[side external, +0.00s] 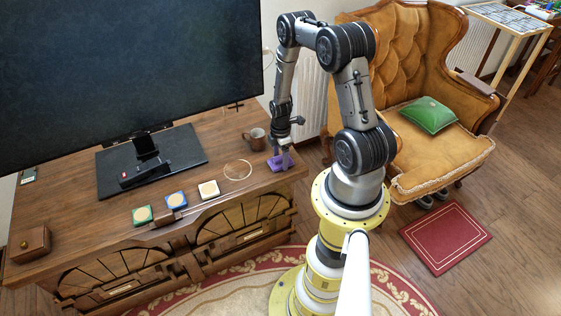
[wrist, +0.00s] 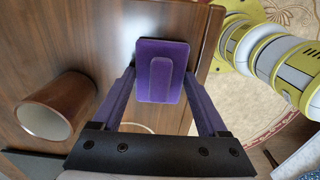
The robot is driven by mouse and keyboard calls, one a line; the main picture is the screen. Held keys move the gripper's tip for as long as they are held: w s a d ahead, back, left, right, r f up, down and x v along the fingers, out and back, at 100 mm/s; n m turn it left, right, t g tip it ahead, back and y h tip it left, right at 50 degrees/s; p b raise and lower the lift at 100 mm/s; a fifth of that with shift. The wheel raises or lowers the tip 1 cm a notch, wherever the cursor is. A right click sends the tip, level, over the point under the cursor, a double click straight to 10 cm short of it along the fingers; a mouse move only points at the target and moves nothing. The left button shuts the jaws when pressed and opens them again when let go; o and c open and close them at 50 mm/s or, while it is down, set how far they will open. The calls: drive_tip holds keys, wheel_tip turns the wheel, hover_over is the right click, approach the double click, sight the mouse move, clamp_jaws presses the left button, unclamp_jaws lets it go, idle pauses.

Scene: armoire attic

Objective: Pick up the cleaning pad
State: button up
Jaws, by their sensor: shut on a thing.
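A purple rectangular pad with a raised strip down its middle, which looks like the cleaning pad (wrist: 174,53), is between the fingertips of my gripper (wrist: 161,80) in the wrist view. My gripper's two purple fingers are shut on its sides. In the side external view, my gripper (side external: 280,160) is at the right end of the wooden desk, low over its edge. The pad is small there and hard to tell from the purple fingers. I cannot tell whether it touches the desktop.
A brown mug (side external: 255,139) stands close beside my gripper on the desk (side external: 222,152). Green (side external: 142,215), blue (side external: 176,200) and cream (side external: 209,189) square pieces and a clear round dish (side external: 238,170) lie along the front. A large monitor (side external: 130,70) stands behind.

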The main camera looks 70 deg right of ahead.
sight(280, 157)
drive_tip(key=shift+r, duration=0.45)
wheel_tip(280, 157, up, 2)
drive_tip(key=shift+r, duration=0.25)
drive_tip(key=s+a+r, duration=0.9)
drive_tip(key=a, duration=0.1)
drive_tip(key=shift+s+a+r, duration=0.15)
drive_tip(key=shift+s+r, duration=0.1)
drive_tip(key=shift+r, duration=0.05)
drive_tip(key=o, duration=0.8)
drive_tip(key=c, duration=0.6)
drive_tip(key=shift+c, duration=0.2)
